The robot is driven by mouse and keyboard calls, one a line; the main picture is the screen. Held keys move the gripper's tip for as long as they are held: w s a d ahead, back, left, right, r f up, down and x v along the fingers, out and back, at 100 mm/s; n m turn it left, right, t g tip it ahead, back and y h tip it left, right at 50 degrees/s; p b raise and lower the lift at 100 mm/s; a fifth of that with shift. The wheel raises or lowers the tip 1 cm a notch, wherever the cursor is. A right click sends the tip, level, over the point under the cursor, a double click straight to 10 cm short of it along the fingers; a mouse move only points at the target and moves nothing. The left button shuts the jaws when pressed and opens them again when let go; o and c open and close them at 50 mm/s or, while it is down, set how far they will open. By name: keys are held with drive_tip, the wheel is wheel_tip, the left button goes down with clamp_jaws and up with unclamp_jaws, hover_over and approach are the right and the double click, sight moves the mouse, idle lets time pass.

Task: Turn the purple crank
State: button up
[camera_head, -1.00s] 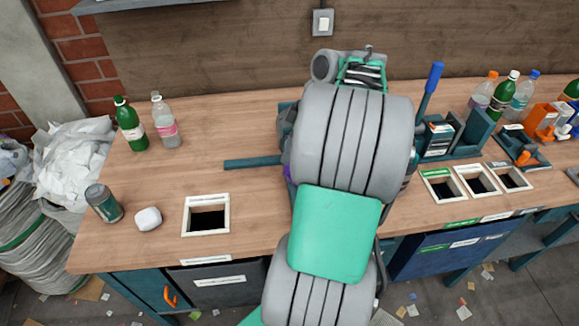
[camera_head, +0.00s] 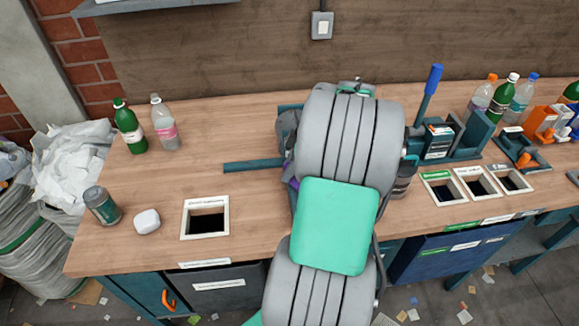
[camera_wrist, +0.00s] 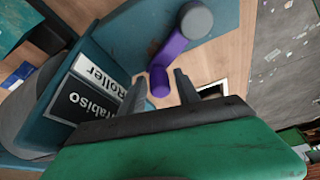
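The purple crank (camera_wrist: 170,52) shows in the wrist view, with a round grey hub (camera_wrist: 196,20) at its upper end, on a teal machine plate (camera_wrist: 125,38). Its lower end is a rounded purple knob. My gripper (camera_wrist: 160,88) is open, with one finger on each side of the knob. Gaps show between knob and fingers; I cannot tell how deep the knob sits between them. In the head view only a sliver of purple (camera_head: 290,182) shows beside my arm, which hides my gripper and most of the machine.
The wooden bench has a framed hole (camera_head: 185,218) at left. A can (camera_head: 102,205), a white lump (camera_head: 147,221) and two bottles (camera_head: 130,128) stand left. A blue-handled lever device (camera_head: 432,90) and several bottles stand right. A teal bar (camera_head: 255,166) sticks out left of the machine.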

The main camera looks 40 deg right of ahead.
clamp_jaws()
idle(1.1)
